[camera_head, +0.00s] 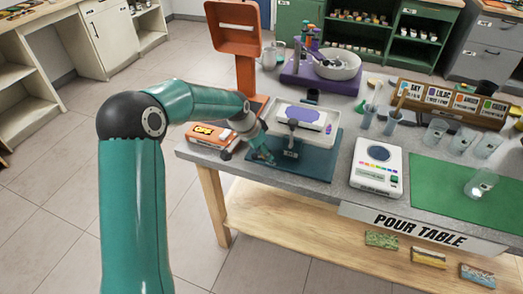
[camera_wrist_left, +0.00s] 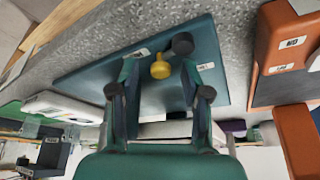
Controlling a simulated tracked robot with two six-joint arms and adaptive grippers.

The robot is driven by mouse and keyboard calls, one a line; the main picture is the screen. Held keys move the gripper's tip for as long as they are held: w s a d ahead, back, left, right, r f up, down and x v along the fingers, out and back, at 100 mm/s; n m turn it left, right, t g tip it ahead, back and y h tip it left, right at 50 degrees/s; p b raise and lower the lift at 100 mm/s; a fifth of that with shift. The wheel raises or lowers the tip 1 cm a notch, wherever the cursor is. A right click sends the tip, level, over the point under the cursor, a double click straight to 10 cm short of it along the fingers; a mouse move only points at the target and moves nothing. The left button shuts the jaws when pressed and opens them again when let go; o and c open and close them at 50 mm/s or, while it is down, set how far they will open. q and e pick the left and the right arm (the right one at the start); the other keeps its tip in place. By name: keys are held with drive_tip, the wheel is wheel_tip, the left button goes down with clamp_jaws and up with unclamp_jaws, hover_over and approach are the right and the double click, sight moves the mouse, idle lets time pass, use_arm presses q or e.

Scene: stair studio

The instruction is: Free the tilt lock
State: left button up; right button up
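My left gripper (camera_head: 266,155) is low over the teal base plate (camera_head: 318,160) at the left end of the grey table. In the left wrist view the gripper (camera_wrist_left: 160,50) is open, with its fingers apart. A small yellow knob (camera_wrist_left: 160,69) shows between the fingers and looks ungripped; I cannot tell whether either finger touches it. It may be the tilt lock, but no readable label confirms this. The teal plate (camera_wrist_left: 88,72) carries small white labels there. A white tray (camera_head: 283,110) with a purple-marked block stands above the plate in the head view. My right gripper is not in view.
An orange box (camera_head: 209,134) lies close left of the gripper, and an orange stand (camera_head: 246,75) rises behind it. A white scale (camera_head: 377,165) and a green mat (camera_head: 440,195) lie to the right. Several cups stand farther right. Bare table lies between plate and scale.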

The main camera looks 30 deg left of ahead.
use_arm(q)
drive_tip(key=v, duration=1.2)
drive_tip(key=shift+f, duration=0.1)
idle(0.4)
